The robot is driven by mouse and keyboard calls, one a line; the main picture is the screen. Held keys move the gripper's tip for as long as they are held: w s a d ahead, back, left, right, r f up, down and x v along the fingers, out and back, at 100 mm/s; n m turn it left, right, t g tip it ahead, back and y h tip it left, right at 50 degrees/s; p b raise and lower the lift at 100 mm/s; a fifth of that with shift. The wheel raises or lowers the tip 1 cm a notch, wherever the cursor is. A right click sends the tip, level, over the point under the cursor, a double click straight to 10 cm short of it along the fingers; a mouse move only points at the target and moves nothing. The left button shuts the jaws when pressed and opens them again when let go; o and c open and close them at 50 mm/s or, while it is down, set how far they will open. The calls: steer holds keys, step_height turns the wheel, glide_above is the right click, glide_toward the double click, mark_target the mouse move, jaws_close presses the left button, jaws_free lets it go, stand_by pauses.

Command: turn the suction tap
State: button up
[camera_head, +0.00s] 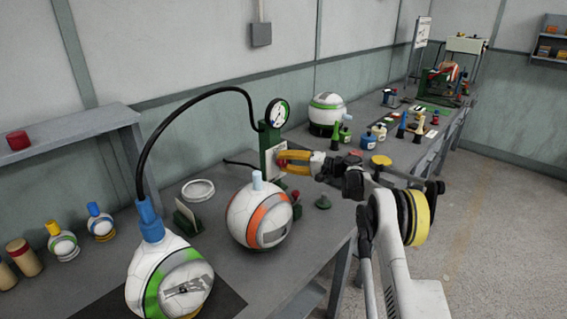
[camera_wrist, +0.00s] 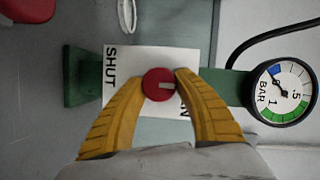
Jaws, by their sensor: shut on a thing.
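The suction tap is a small round red knob (camera_wrist: 159,84) on a white label plate (camera_wrist: 121,85), fixed to a green post (camera_head: 266,144). The word SHUT shows at the plate's left in the wrist view; a finger partly covers the word at the right, leaving an N. A pale mark on the knob points right, to that covered side. My gripper (camera_head: 282,161) has yellow fingers, shut on the knob from both sides; it also shows in the wrist view (camera_wrist: 162,80). A round BAR gauge (camera_wrist: 283,93) sits on the post; it is at the post's top in the head view (camera_head: 277,113).
A black hose (camera_head: 160,127) arches from the post to a blue fitting (camera_head: 150,220) on a green-striped ball (camera_head: 170,280). An orange-striped ball (camera_head: 260,216) stands left of my arm. A white ring (camera_head: 198,190) and a green knobbed piece (camera_head: 323,202) lie on the bench.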

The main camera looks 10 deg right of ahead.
steer(key=o, duration=1.2)
steer(key=shift+a, duration=0.1)
steer(key=v, duration=1.2)
